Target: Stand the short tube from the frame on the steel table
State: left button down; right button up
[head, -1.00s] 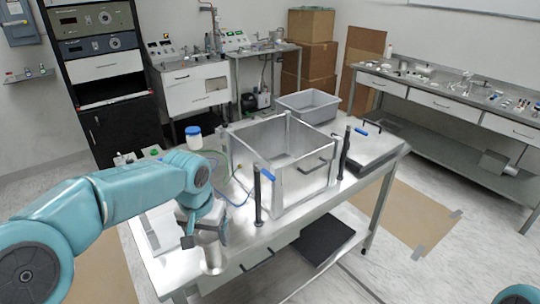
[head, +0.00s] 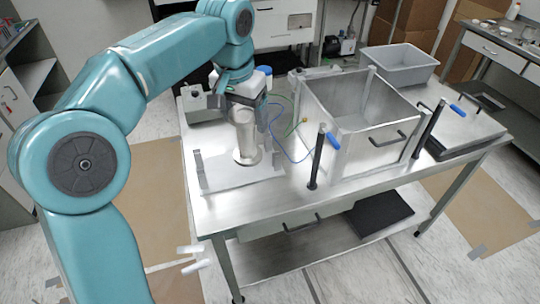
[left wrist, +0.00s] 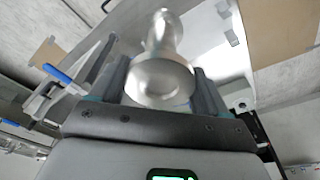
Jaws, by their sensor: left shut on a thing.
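My left gripper (head: 244,104) is shut on the short tube (head: 246,140), a shiny metal piece with wider ends. It hangs roughly upright below the gripper, over the left part of the steel table (head: 300,192). The tube also shows between the fingers in the left wrist view (left wrist: 160,80). In the head view, its lower end appears over a low metal plate with raised side pieces (head: 240,181); I cannot tell whether they touch. No thing is clearly identifiable as the frame. My right gripper is not in view.
An open metal box (head: 345,142) stands right of the tube. Dark posts with blue-tipped handles (head: 318,158) stand by its front. Blue and green cables (head: 283,125) lie between tube and box. A grey bin (head: 398,68) and a flat lid-like plate (head: 460,130) are farther right.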

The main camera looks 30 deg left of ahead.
aim_at(243, 151)
pick_arm(q)
jog(key=f, duration=0.8)
jog(key=f+b, duration=0.1)
jog(key=f, duration=0.3)
jog(key=shift+s+f, duration=0.25)
jog(key=shift+f, duration=0.05)
jog(key=shift+s+d+f, duration=0.1)
jog(key=shift+f, duration=2.75)
grip_release()
jog(key=shift+f, duration=0.1)
jog(key=r, duration=0.3)
jog(key=s+r, duration=0.1)
jog(key=r, duration=0.7)
jog(key=shift+s, duration=0.2)
jog(key=shift+s+r, duration=0.2)
jog(key=shift+r, duration=0.4)
jog(key=shift+w, duration=0.1)
